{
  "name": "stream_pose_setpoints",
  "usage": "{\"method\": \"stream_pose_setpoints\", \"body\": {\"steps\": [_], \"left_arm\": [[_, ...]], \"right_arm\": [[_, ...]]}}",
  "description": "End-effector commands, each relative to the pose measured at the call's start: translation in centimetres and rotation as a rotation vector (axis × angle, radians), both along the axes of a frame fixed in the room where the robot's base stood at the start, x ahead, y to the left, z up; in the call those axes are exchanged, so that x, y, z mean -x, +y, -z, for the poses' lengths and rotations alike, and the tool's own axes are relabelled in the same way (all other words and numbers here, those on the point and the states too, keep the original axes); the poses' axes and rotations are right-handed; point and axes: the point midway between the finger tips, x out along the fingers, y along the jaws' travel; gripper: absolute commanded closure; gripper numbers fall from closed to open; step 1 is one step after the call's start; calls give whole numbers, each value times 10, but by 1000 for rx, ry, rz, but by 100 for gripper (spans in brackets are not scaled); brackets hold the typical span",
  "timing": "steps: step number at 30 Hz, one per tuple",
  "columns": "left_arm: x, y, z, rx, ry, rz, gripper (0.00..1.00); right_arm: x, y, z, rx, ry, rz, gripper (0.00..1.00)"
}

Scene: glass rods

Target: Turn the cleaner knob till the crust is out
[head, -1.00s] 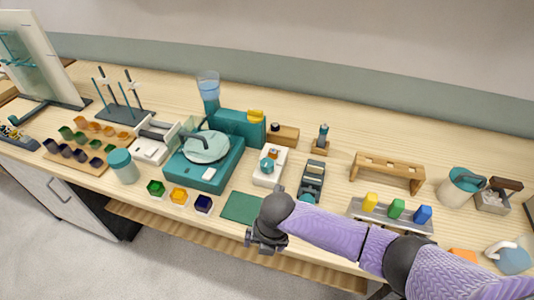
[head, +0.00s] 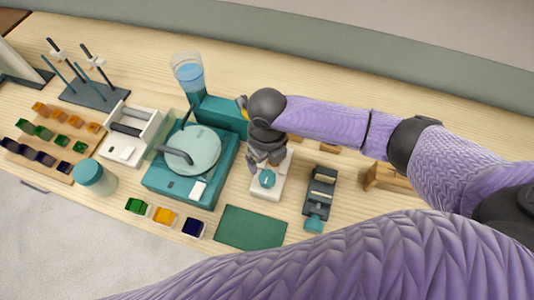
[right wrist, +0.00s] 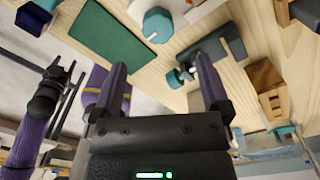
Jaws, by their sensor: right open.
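The teal cleaner knob (head: 267,179) sits on the front of a white base (head: 268,193) right of the teal machine. My right gripper (head: 266,160) is over the back of this base, close behind the knob, and hides that end. In the right wrist view the knob (right wrist: 157,25) with its white mark lies beyond my open, empty fingers (right wrist: 165,70), apart from them. I cannot make out any crust. My left gripper (right wrist: 62,78) seems to show dark at the left of the right wrist view; its jaws are unclear.
A green mat (head: 250,228) lies in front of the base. A dark device (head: 319,190) with a teal end stands to the right. The teal machine (head: 195,150) with its round plate stands to the left. Small coloured cups (head: 164,215) line the front.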

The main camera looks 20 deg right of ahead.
Motion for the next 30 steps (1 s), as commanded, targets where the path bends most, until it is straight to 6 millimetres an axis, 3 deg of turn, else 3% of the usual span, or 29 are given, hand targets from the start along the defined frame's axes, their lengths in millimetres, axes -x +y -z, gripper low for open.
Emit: {"method": "stream_pose_setpoints", "body": {"steps": [6, 10, 15, 21, 23, 30], "left_arm": [[10, 5, 16, -9, 21, 4, 41], [11, 7, 23, -13, 23, 7, 41], [9, 7, 26, -15, 20, 8, 41], [8, 7, 25, -14, 17, 7, 41], [7, 7, 25, -13, 15, 7, 41], [6, 4, 25, -8, 13, 5, 41]], "right_arm": [[1, 0, 55, 2, 4, 2, 3], [1, 0, 80, 2, 1, 1, 3], [1, 0, 92, 1, 1, 1, 3], [1, 0, 92, 1, 0, 0, 3], [1, 0, 92, 1, 0, 1, 12], [0, 0, 92, 1, 0, 1, 63]]}}
